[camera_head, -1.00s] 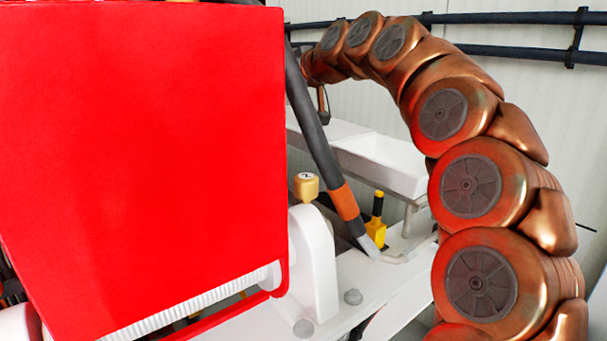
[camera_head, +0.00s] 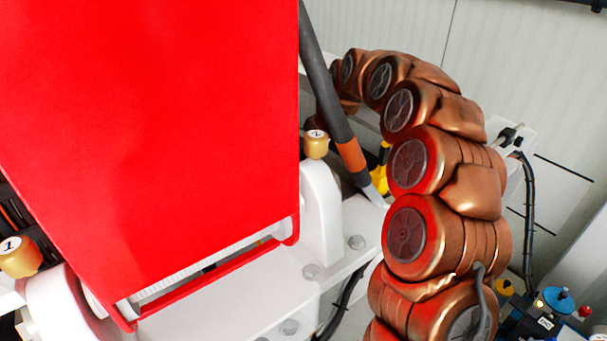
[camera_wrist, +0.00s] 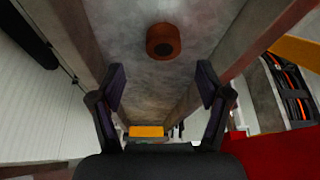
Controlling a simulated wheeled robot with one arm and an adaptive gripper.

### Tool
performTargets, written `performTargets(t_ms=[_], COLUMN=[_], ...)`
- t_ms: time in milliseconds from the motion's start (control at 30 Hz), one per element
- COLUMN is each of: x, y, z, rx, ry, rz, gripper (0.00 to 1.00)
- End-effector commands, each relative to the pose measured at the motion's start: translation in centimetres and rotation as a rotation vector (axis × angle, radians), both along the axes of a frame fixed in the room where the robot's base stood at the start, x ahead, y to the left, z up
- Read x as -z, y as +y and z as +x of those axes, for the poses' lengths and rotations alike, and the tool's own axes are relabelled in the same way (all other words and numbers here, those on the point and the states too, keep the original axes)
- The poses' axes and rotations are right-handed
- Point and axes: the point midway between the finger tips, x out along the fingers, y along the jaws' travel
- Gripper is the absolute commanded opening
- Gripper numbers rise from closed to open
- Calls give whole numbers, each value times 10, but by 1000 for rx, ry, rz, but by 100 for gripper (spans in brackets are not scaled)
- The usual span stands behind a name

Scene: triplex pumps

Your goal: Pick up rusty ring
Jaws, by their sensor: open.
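The rusty ring (camera_wrist: 163,41) shows in the wrist view as a brown-orange round piece with a dark centre, on a grey stained surface (camera_wrist: 195,30). It lies beyond my gripper (camera_wrist: 155,82), near the top centre and in line with the gap between the fingers. The two dark fingers are spread apart with nothing between them. The ring is clear of both fingers. In the head view I cannot make out the ring or the gripper; my copper-coloured arm curves away behind the machine.
A big red guard (camera_head: 150,120) fills the left of the head view, beside a white pump frame (camera_head: 325,215). A dark pipe with an orange band (camera_head: 350,154) stands near my arm. Blue and red fittings (camera_head: 558,299) sit at lower right. Raised walls flank the grey surface.

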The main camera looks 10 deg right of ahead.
Motion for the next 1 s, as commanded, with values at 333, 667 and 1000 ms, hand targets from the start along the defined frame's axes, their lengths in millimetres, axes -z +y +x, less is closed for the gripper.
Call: performTargets(t_ms=[333,667,1000], x=[29,49,49], y=[11,14,14], z=[7,15,14], rx=[-1,1,1], ry=[8,-1,0], rz=[1,1,0], gripper=[76,76,49])
